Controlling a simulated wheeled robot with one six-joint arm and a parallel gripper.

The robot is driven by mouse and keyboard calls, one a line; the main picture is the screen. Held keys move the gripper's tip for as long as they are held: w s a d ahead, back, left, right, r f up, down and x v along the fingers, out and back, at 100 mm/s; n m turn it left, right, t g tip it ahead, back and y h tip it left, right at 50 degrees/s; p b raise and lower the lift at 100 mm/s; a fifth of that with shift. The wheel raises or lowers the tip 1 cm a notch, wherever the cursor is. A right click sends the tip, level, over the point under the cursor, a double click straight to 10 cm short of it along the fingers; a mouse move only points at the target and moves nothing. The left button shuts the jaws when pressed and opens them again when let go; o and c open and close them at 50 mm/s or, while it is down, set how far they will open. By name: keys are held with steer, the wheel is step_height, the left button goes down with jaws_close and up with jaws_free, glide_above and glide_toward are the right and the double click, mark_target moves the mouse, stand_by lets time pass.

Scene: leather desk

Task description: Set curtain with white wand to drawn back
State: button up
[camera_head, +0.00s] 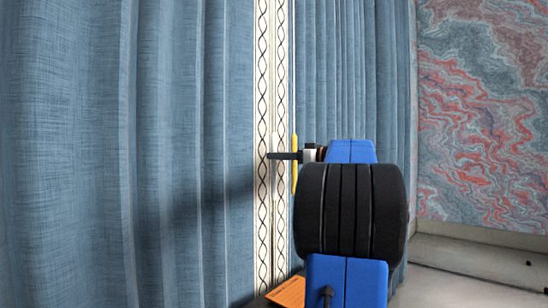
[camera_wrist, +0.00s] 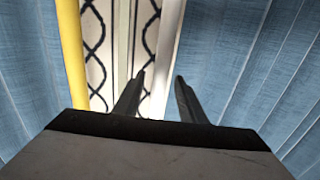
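The white wand (camera_wrist: 165,60) hangs upright along the patterned trim. In the wrist view it runs between the two dark fingers of my gripper (camera_wrist: 160,75), which stand apart with narrow gaps beside it; whether they touch it is unclear. In the head view, my gripper (camera_head: 283,156) points left across the trim, and the white wand (camera_head: 275,145) is partly hidden behind a finger. The left blue curtain (camera_head: 130,150) is spread wide in folds. Its edge meets the right blue curtain (camera_head: 340,80) at the white trim (camera_head: 263,100) with black loops.
A yellow wand (camera_head: 294,165) hangs just right of the white one, close to my gripper; it is at the left in the wrist view (camera_wrist: 70,55). A marbled wall (camera_head: 480,120) stands at the right. An orange object (camera_head: 287,293) lies low beside my arm.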

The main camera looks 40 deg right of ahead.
steer(key=shift+x, duration=1.15)
steer(key=shift+c, duration=0.2)
jaws_close()
steer(key=shift+a, duration=0.15)
